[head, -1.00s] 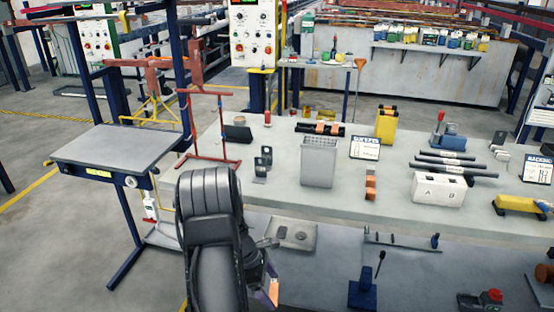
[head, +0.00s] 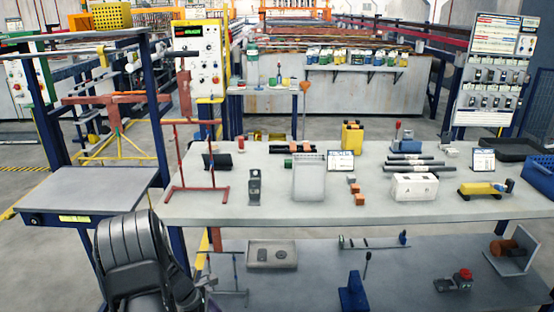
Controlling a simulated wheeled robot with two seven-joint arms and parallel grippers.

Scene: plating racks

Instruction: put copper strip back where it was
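Copper-coloured pieces lie on the bench top: small blocks (head: 359,199) right of the grey bin (head: 309,180), and a piece among dark rods at the back (head: 305,149). I cannot tell whether any of these is the copper strip. My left arm rises at the bottom left, in front of the bench. Its gripper (head: 201,287) is small, dark and partly hidden behind the arm, near the lower shelf's left end. Whether its fingers are open or hold something is unclear. My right gripper is not in view.
The bench (head: 270,212) also bears a red frame rack (head: 164,165), a white A/B box (head: 414,187) and a yellow tool (head: 480,189). The lower shelf (head: 310,280) holds a grey tray (head: 271,255) and a blue stand (head: 353,295). A grey side table (head: 85,190) stands left.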

